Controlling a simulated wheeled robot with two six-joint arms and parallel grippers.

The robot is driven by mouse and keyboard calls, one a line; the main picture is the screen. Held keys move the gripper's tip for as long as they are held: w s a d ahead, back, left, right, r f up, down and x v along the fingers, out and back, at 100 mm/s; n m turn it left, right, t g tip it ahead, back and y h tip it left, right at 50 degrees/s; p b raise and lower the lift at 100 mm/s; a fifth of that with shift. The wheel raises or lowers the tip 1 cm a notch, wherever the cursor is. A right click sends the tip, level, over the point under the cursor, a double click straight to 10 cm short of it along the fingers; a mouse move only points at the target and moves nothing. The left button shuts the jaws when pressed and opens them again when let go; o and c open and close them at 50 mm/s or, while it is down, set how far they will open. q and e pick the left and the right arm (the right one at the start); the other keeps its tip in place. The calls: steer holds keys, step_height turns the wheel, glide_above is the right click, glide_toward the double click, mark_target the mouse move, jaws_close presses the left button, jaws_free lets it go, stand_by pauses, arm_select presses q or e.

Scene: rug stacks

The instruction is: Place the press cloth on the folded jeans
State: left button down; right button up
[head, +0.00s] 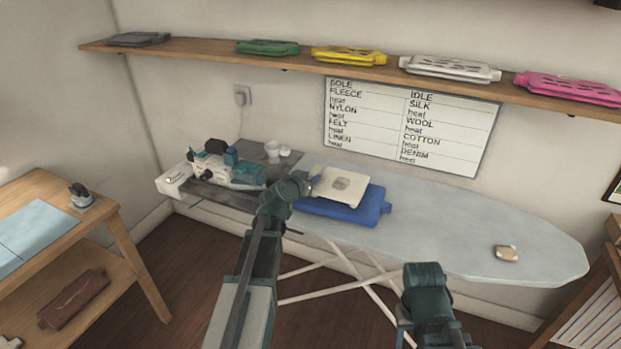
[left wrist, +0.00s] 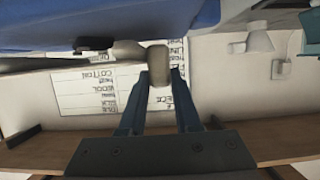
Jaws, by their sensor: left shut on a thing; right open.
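The press cloth (head: 345,184) is a cream square with a grey patch, over the blue folded jeans (head: 335,211) on the ironing board. It covers much of their top. My left gripper (head: 312,186) is at the cloth's left edge. In the left wrist view, whose picture is upside down, the left gripper's fingers (left wrist: 160,85) are shut on a cream end of the cloth (left wrist: 158,62), close to the jeans (left wrist: 110,22). I cannot tell whether the cloth rests on the jeans. My right gripper (head: 427,272) is in front of the board, open; its fingertips are hidden.
The ironing board (head: 450,220) is clear to the right except for a small beige block (head: 507,254). A green-and-white machine (head: 228,168) and white cups (head: 273,150) stand left. A wall shelf (head: 215,48) holds several coloured items. A wooden table (head: 85,215) stands at far left.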

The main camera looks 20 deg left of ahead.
arm_select(q)
steer(key=shift+f+b, duration=0.7)
steer(key=shift+f, duration=0.2)
arm_select(e)
steer(key=shift+f, duration=0.9)
arm_select(q)
steer(key=c, duration=0.5)
jaws_free()
steer(key=shift+c, duration=0.2)
